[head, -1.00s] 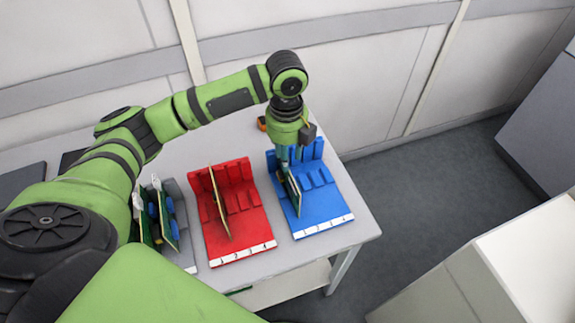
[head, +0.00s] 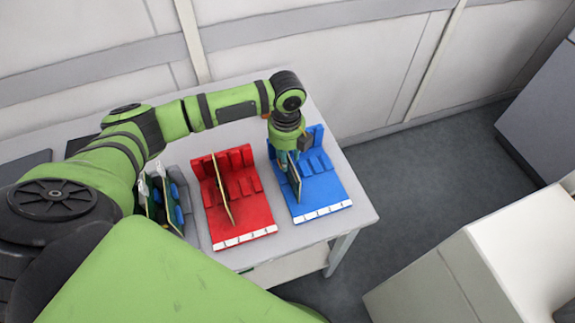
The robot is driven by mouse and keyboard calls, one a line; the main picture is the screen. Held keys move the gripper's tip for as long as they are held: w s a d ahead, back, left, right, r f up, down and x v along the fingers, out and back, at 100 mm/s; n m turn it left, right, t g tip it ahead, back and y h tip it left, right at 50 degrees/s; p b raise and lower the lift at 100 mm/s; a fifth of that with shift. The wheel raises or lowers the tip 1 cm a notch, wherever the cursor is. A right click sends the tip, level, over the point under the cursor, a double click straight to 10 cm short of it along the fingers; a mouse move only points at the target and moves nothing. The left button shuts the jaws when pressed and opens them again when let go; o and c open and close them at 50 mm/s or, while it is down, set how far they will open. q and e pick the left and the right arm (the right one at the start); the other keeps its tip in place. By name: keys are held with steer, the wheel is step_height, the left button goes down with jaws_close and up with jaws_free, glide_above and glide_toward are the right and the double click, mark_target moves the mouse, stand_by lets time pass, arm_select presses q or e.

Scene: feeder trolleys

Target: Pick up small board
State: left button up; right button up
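My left gripper (head: 285,163) points down over the blue rack (head: 325,192) at the table's right end. A thin small board (head: 295,178) stands upright in that rack's left part. The gripper's fingers are at the board's upper back end and partly hidden by the wrist; whether they are open or closed on it is unclear. The red rack (head: 247,217) holds another upright board (head: 222,190). The grey rack (head: 203,240) at left holds upright green boards with blue parts (head: 177,205), partly hidden by my arm. My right gripper is not in view.
The racks stand on a light grey table (head: 354,180) with numbered front strips. A wall runs behind it. A white box-like unit (head: 430,280) stands at the lower right, with open grey floor between.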

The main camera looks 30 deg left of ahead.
arm_select(q)
steer(key=shift+f, duration=0.25)
stand_by(0.3)
jaws_close()
